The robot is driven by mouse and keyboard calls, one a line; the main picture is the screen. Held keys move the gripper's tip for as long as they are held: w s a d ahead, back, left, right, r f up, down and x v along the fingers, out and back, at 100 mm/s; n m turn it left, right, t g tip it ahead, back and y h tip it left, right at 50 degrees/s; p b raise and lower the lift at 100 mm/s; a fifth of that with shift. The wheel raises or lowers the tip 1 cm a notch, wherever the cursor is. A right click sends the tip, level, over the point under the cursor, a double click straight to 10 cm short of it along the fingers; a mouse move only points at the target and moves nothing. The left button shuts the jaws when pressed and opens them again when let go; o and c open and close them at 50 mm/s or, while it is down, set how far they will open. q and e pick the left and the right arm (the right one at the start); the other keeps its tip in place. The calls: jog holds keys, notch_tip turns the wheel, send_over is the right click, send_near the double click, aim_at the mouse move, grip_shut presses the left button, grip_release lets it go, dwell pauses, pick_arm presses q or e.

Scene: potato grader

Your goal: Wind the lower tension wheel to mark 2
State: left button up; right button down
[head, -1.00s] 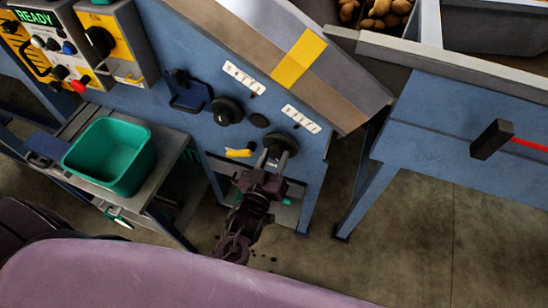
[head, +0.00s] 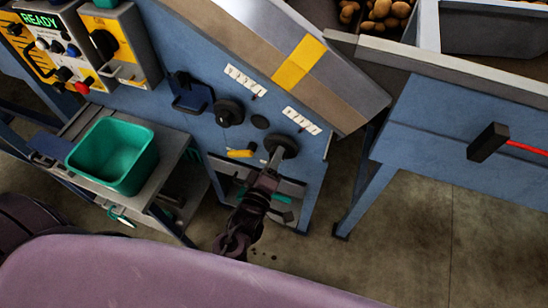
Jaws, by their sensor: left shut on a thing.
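The lower tension wheel (head: 289,142) is a dark round knob on the blue machine panel, below a white mark scale (head: 301,121) with a small red pointer. My left gripper (head: 277,153) reaches up to this wheel from below and is shut on it, its fingers seen nearly edge-on. The gripper hides part of the wheel. The scale's digits are too small to read, so I cannot tell which mark the pointer is at. My right gripper is out of view.
An upper dark wheel (head: 229,112) with its own scale (head: 245,80) sits up and left. A yellow handle (head: 240,153) is close left of my gripper. A green bin (head: 113,157) stands on a side shelf. A red-rod lever (head: 488,142) projects at right.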

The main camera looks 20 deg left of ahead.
pick_arm(q)
jog(key=shift+n, duration=0.9)
jog(key=o, duration=1)
jog(key=s, duration=0.7)
jog(key=shift+s+a, duration=0.15)
jog(key=shift+s, duration=0.25)
jog(key=shift+f, duration=0.15)
